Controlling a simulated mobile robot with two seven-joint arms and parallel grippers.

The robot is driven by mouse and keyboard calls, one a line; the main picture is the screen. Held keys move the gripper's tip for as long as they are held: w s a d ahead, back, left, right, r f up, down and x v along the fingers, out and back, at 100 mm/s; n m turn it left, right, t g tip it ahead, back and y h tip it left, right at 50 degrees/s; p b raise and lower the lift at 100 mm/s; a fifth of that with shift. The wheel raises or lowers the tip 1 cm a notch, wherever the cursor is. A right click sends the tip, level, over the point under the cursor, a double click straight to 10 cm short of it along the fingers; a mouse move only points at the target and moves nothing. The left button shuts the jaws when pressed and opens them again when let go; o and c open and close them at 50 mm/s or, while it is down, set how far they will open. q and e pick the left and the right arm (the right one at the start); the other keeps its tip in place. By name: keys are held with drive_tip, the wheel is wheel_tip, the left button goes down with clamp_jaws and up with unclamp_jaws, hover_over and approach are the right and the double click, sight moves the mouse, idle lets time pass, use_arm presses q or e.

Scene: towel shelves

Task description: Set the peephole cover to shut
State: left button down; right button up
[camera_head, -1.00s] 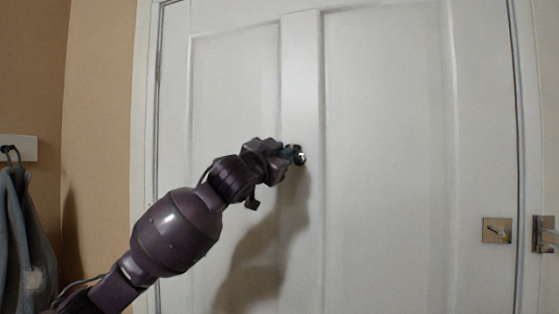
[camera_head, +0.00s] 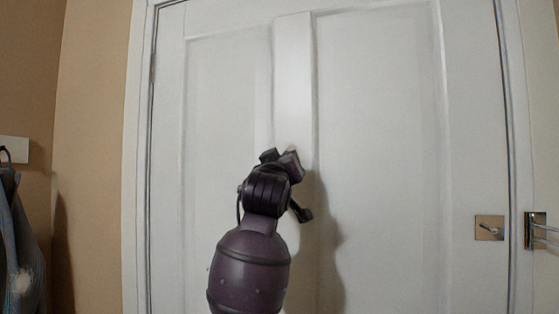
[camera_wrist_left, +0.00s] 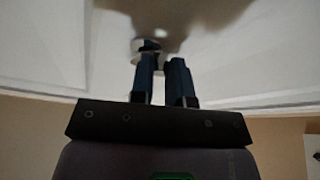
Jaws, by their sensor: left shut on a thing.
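The white door (camera_head: 380,130) fills most of the head view. My left gripper (camera_head: 288,160) is at the door's middle upright, and its body hides the peephole and the fingertips there. In the left wrist view, the two dark blue fingers of my left gripper (camera_wrist_left: 163,65) reach the small, round, shiny metal peephole cover (camera_wrist_left: 150,46) on the door. They are shut on it, with a narrow gap between them. The cover's exact angle is hard to tell because the view is blurred and partly shaded. My right gripper is not in view.
A square metal lock plate (camera_head: 489,228) is low on the door's right side, with a metal latch piece (camera_head: 536,230) on the frame beside it. The door face around my arm is clear.

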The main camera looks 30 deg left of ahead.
use_arm(q)
drive_tip(key=shift+w+d+n+g+y+p, duration=0.1)
drive_tip(key=shift+d+n+g+y+p, duration=0.2)
drive_tip(key=shift+n, duration=0.8)
drive_tip(key=shift+d+n+g+y+p, duration=0.2)
drive_tip(key=shift+n+g+y, duration=0.25)
drive_tip(key=shift+n, duration=0.65)
drive_tip(key=shift+w+d+n+g+y+p, duration=0.1)
drive_tip(key=shift+d+n+g+y+p, duration=0.2)
drive_tip(key=shift+n, duration=0.8)
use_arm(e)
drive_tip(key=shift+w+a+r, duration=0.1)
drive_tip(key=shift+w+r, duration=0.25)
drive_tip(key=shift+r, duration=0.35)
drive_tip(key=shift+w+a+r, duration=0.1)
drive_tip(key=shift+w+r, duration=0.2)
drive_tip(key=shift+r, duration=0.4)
use_arm(q)
drive_tip(key=shift+y, duration=0.25)
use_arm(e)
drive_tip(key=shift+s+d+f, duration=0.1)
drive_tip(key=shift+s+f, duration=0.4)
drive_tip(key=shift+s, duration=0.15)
